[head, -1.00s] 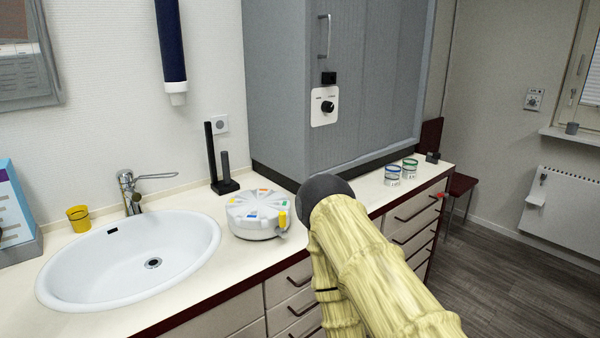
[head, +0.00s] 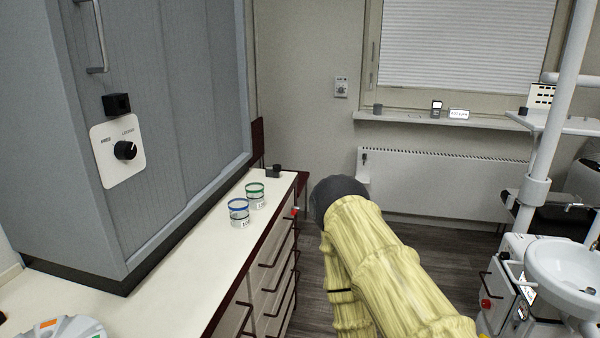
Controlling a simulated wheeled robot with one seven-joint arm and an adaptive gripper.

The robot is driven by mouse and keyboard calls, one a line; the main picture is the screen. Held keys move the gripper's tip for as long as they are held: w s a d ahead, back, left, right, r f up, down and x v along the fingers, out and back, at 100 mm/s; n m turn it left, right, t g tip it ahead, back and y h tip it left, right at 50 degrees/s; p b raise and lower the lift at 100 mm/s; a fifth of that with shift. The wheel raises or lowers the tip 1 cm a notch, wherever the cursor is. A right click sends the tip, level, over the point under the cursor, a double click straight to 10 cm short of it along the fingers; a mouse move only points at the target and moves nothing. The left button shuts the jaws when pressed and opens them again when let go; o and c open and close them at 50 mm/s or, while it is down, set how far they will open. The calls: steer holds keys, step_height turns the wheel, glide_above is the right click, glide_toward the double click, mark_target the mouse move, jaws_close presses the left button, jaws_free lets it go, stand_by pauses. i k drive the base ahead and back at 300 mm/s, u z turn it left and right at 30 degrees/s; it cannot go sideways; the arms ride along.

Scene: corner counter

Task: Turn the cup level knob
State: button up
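A round black knob (head: 125,150) sits on a white plate (head: 107,168) on the grey cabinet's front at the left. Small lettering runs above the knob, too small to read surely. On the dental unit (head: 520,290) at the lower right, a small red knob-like part (head: 487,304) shows near a white bowl (head: 565,270). I cannot tell from this view which part is the cup level knob. My arm, in a pale yellow sleeve with a dark rounded end, rises from the lower middle. My gripper is not in view.
Two small jars, one blue-rimmed (head: 239,212) and one green-rimmed (head: 255,195), stand on the white counter (head: 185,270). Drawers with handles line its right side. A radiator (head: 440,185) hangs on the far wall.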

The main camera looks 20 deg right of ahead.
mark_target(504, 255)
steer(key=z, duration=1.15)
steer(key=i, duration=1)
steer(key=z, duration=0.45)
steer(key=k, duration=0.5)
steer(key=u, duration=0.85)
steer(key=i, duration=0.85)
steer(key=z, duration=0.3)
